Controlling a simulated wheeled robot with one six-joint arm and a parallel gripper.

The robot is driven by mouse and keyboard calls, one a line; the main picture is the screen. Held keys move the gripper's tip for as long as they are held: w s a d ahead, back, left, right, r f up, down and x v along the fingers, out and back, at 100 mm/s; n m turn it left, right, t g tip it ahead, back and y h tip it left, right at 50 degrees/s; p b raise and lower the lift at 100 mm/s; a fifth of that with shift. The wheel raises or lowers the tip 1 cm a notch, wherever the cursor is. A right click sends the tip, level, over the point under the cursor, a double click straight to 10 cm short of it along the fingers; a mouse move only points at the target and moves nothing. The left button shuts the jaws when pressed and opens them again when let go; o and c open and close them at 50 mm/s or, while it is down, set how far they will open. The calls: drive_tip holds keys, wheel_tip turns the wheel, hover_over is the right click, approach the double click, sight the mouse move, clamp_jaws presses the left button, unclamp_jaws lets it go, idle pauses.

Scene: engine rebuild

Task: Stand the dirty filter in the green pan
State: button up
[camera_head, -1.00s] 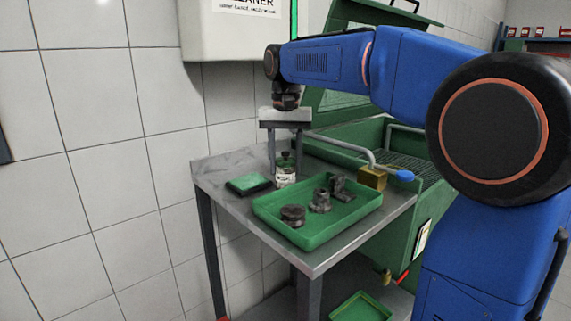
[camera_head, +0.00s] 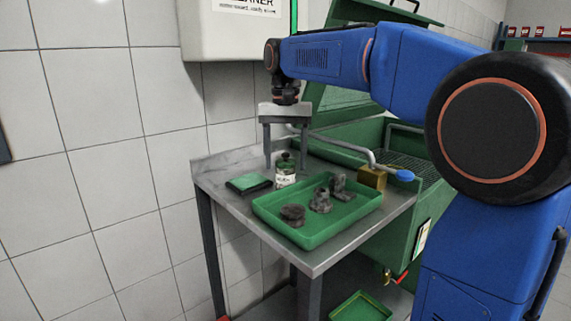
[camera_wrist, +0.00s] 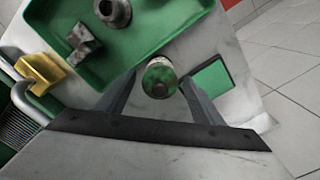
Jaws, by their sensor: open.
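A small green-and-white canister with a dark cap, apparently the filter (camera_head: 286,172), stands upright on the steel table left of the green pan. In the wrist view I look down on its round green top (camera_wrist: 160,78). My gripper (camera_head: 286,161) is above it, pointing down. Its open fingers lie on either side of the canister in the wrist view (camera_wrist: 159,77), with gaps showing on both sides. The green pan (camera_head: 310,241) lies at the table's front and holds several dark, grimy parts. The pan also shows in the wrist view (camera_wrist: 150,48).
A flat green-topped block (camera_head: 249,183) lies left of the canister. A brass block (camera_head: 371,177) and a pipe with a blue end (camera_head: 404,175) stand right of the pan, beside a green washer (camera_head: 400,222). Another green tray (camera_head: 360,307) sits below.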

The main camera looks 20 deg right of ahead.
wheel_tip(320, 180, up, 10)
drive_tip(key=shift+f, duration=0.1)
drive_tip(key=shift+o, duration=0.5)
drive_tip(key=shift+r, duration=0.45)
wheel_tip(320, 180, up, 4)
drive_tip(key=m, duration=1.4)
drive_tip(key=f, duration=1.1)
drive_tip(key=shift+w+d+f, duration=0.15)
drive_tip(key=shift+w+f, duration=0.05)
drive_tip(key=shift+s+f, duration=0.15)
drive_tip(key=shift+f, duration=2.65)
drive_tip(key=c, duration=1.3)
